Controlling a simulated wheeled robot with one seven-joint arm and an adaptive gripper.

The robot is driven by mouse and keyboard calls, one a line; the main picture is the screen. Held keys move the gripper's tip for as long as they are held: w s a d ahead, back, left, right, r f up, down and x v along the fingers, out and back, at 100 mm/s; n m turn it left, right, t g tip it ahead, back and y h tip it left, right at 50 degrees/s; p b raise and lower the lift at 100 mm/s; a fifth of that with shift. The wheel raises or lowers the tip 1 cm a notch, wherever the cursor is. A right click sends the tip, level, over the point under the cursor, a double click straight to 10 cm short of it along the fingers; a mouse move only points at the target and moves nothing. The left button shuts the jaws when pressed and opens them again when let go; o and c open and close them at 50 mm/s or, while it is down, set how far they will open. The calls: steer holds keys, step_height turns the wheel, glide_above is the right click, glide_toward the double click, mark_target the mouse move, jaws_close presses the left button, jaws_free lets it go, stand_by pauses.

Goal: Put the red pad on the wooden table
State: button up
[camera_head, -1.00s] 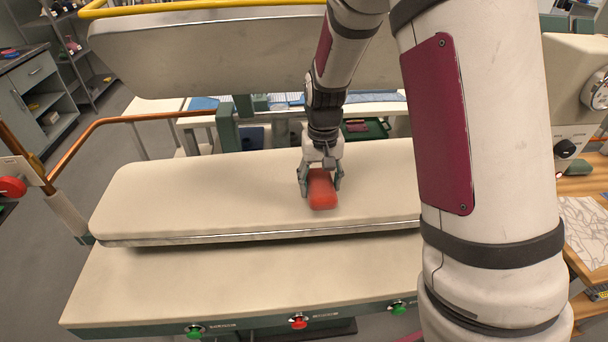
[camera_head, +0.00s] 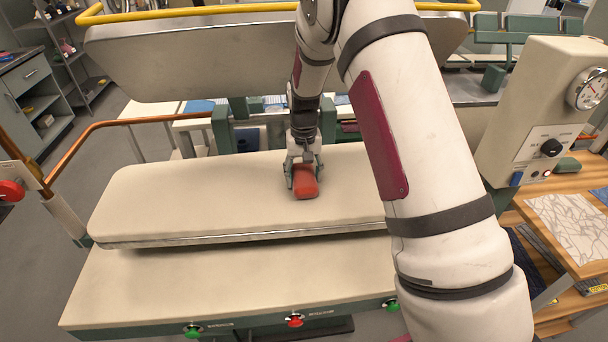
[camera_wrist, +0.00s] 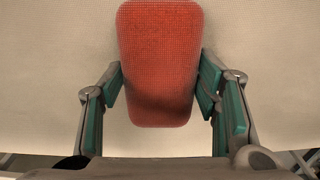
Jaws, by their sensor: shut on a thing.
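The red pad (camera_head: 305,182) is held at the tip of my gripper (camera_head: 304,178), over the cream padded board of the press. In the wrist view the red pad (camera_wrist: 160,62) sits between the two green-padded fingers of my gripper (camera_wrist: 163,92), which are shut on its sides. The cream board shows behind it; I cannot tell how large the gap is. The wooden table (camera_head: 511,217) stands at the right, partly hidden by my arm.
The press's cream board (camera_head: 160,200) fills the middle, with its raised upper plate (camera_head: 170,65) behind. A control box with a gauge (camera_head: 530,110) stands beside the table. A patterned sheet (camera_head: 565,222) and a green pad (camera_head: 567,165) lie on the table side. An orange rail (camera_head: 100,125) is at left.

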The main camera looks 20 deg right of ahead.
steer(key=shift+f, duration=0.1)
steer(key=o, duration=0.9)
steer(key=shift+f, duration=0.1)
steer(key=o, duration=0.3)
steer(key=shift+o, duration=0.2)
